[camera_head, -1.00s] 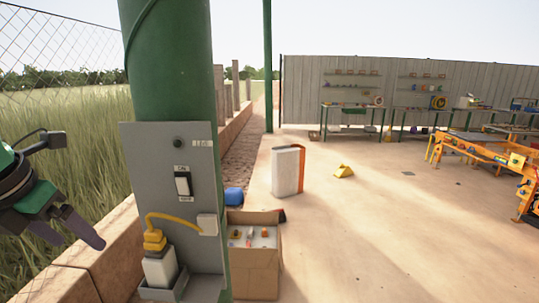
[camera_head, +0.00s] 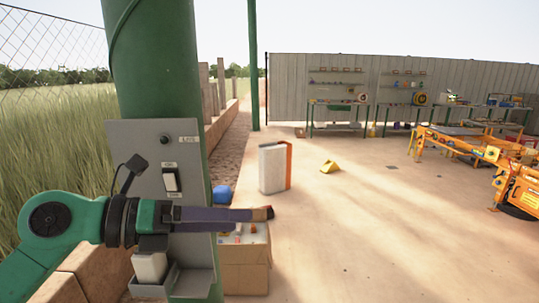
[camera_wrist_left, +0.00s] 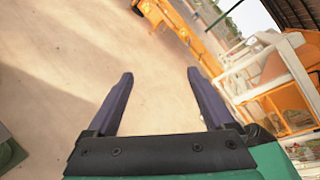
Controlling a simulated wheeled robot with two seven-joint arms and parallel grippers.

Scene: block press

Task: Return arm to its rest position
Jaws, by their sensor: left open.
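My left arm (camera_head: 62,222) is green and black and comes in from the left of the head view. Its left gripper (camera_head: 245,214) points right, across the front of the grey panel (camera_head: 135,150) and over the cardboard box. In the left wrist view the two dark fingers of the gripper (camera_wrist_left: 160,74) stand wide apart, with only bare ground between them. It is open and empty. The panel's switch (camera_head: 170,180) shows above the gripper. The arm hides the yellow plug and cord; the white block (camera_head: 149,267) shows below it. My right gripper is not in view.
The panel is on a green post (camera_head: 155,65). A cardboard box (camera_head: 245,275) stands right of it. A white and orange bin (camera_head: 272,168) and a yellow wedge (camera_head: 329,166) stand on open floor. Orange machinery (camera_head: 460,145) is at the right. A wall (camera_head: 70,262) lies left.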

